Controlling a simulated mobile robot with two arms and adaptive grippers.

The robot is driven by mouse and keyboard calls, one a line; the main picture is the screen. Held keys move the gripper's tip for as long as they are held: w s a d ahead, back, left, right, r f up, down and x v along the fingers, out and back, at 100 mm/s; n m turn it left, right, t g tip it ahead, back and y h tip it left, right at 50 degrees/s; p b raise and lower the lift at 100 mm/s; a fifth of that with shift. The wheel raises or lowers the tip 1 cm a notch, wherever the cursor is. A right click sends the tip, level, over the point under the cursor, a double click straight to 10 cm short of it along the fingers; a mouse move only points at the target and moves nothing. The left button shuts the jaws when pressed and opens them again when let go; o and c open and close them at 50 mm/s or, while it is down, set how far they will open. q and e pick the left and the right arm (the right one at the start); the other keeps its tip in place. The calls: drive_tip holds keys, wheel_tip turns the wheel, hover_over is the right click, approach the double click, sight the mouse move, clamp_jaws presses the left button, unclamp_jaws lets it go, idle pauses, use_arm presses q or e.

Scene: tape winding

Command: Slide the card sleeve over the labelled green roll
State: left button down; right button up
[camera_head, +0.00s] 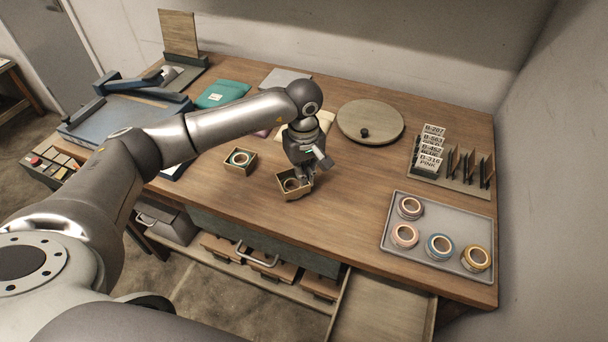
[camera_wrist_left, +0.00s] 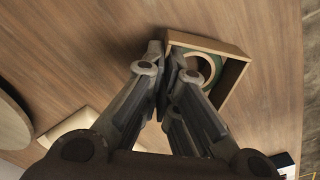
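A square tan card sleeve (camera_head: 294,197), like a small open box, stands around a roll (camera_head: 291,184) on the table's front middle. In the left wrist view the roll (camera_wrist_left: 208,62) shows a green rim inside the sleeve (camera_wrist_left: 232,78). My left gripper (camera_head: 303,177) points down at the sleeve; in the wrist view its fingertips (camera_wrist_left: 168,50) are close together, one each side of the sleeve's near wall, seemingly shut on it. The fingers hide part of the roll; I see no label on it. My right gripper is out of view.
A similar tan box (camera_head: 233,168) with a green-edged roll (camera_head: 240,158) stands to the left. A grey tray (camera_head: 424,257) with several tape rolls and a card rack (camera_head: 452,184) are at right. A round wooden board (camera_head: 370,120) lies behind. A drawer (camera_head: 381,309) is open in front.

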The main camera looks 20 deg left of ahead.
use_arm(q)
drive_tip(key=shift+s+a+f, duration=0.1)
drive_tip(key=shift+s+f, duration=0.45)
drive_tip(key=shift+f, duration=0.35)
drive_tip(key=c, duration=2.2)
unclamp_jaws()
drive_tip(key=o, duration=0.6)
drive_tip(key=shift+o, duration=0.2)
drive_tip(key=shift+w+a+f, duration=0.15)
drive_tip(key=shift+w, duration=0.25)
drive_tip(key=shift+r, duration=0.35)
wheel_tip(320, 180, up, 12)
drive_tip(key=shift+f, duration=0.2)
